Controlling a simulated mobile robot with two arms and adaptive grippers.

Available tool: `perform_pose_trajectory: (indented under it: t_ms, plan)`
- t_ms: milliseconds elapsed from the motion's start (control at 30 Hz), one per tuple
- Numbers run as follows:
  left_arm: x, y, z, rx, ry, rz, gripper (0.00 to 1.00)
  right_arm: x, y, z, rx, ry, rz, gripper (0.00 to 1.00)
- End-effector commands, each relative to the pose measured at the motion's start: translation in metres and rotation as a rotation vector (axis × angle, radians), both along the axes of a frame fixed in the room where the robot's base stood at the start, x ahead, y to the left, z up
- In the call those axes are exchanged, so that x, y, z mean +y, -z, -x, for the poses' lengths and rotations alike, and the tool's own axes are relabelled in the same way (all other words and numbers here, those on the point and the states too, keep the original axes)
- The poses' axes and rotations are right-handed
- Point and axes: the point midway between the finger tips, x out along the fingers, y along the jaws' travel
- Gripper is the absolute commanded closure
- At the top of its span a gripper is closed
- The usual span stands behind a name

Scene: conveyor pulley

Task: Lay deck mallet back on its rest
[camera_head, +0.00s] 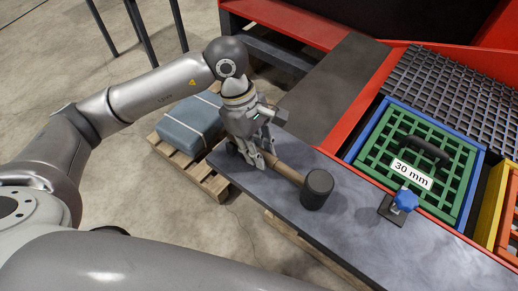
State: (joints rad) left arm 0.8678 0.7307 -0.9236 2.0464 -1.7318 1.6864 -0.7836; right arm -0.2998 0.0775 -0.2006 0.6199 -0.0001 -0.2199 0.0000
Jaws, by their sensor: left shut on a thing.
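The deck mallet has a black cylindrical head (316,189) and a light wooden handle (282,169). It lies low over the dark grey deck (345,225), head toward the right. I cannot tell whether it touches the deck. My left gripper (262,160) points down and is shut on the mallet's handle near its far left end. The fingers hide that end of the handle. I cannot make out a separate rest for the mallet; it may be hidden under the gripper or handle. My right gripper is not in view.
A blue knob on a bracket (404,200) stands right of the mallet. Behind it is a green grid panel (418,165) marked "30 mm", in a blue frame. A wrapped grey-blue bundle (190,126) sits on a wooden pallet (212,184) left of the deck. The deck's front right is clear.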

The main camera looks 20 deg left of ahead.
Motion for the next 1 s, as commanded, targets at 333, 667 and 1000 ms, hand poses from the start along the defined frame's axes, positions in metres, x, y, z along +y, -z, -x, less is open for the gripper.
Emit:
perform_pose_trajectory:
  t_ms: [333,667,1000]
  plan:
    - [0.0,0.002,0.0,-0.001,0.0,0.001,0.6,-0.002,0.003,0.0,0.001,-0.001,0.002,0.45]
    - [0.0,0.003,0.0,0.001,0.0,-0.003,0.54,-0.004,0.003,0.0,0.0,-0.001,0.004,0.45]
    - [0.009,-0.026,-0.004,-0.002,0.0,-0.002,0.54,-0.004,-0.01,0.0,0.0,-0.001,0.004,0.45]
